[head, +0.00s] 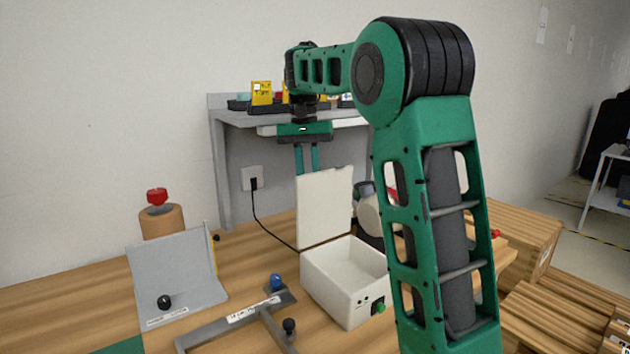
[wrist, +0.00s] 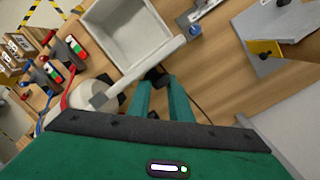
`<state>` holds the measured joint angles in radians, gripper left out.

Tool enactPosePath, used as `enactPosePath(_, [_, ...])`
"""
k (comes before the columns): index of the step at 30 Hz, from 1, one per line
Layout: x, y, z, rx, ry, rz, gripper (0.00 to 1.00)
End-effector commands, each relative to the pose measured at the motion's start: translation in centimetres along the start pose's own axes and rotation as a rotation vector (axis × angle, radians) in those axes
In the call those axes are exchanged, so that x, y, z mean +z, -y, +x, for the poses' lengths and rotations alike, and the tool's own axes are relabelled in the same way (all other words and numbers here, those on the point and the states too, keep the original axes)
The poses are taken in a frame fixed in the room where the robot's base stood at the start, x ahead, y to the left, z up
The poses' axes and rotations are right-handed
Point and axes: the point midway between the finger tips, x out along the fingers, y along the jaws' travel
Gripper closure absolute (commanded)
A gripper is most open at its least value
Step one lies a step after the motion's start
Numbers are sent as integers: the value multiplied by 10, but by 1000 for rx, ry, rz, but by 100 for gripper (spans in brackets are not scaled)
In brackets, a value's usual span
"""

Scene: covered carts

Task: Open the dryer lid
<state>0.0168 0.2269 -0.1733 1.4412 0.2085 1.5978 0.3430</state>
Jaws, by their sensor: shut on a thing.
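The dryer is a white box (head: 330,298) on the wooden table, open at the top and empty inside. Its white lid (head: 325,208) stands about upright at the back of the box. In the wrist view the lid (wrist: 140,73) shows nearly edge-on, beside the open box (wrist: 128,36). My gripper (head: 307,172) points down at the lid's upper edge. In the wrist view its two green fingers (wrist: 158,82) are close together around a small dark part at the lid, which looks like its handle. The fingertips are partly hidden in the head view.
A grey shelf (head: 222,165) stands behind my gripper. A grey angled panel (head: 178,275) and a bracket with a blue knob (head: 277,282) lie left of the dryer. A red knob (head: 157,196) tops a brown cylinder. A black cord (head: 262,222) runs from the wall socket.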

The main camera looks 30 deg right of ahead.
Motion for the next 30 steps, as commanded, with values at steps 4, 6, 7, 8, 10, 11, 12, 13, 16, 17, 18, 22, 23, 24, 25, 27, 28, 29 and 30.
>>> enactPosePath(4, [9,4,-3,0,9,-20,100])
enactPosePath(6, [9,2,-4,-2,8,-18,100])
enactPosePath(7, [8,2,-4,-3,7,-17,100])
enactPosePath(8, [8,1,-5,-4,6,-16,100])
enactPosePath(10, [7,0,-6,-5,4,-15,100])
enactPosePath(11, [7,-1,-6,-6,3,-14,100])
enactPosePath(12, [7,-2,-7,-7,2,-13,100])
enactPosePath(13, [6,-2,-7,-8,2,-12,100])
enactPosePath(16, [6,-4,-9,-10,-1,-10,100])
enactPosePath(17, [6,-4,-9,-10,-2,-10,100])
enactPosePath(18, [5,-4,-9,-11,-2,-9,100])
enactPosePath(22, [5,-6,-10,-12,-3,-6,63])
enactPosePath(23, [4,-6,-9,-11,-2,-5,62])
enactPosePath(24, [4,-7,-9,-11,-2,-3,62])
enactPosePath(25, [3,-8,-8,-11,-1,-1,62])
enactPosePath(27, [2,-9,-8,-10,0,2,62])
enactPosePath(28, [2,-9,-7,-10,0,3,62])
enactPosePath(29, [1,-10,-7,-9,0,4,62])
enactPosePath(30, [1,-10,-6,-9,1,5,62])
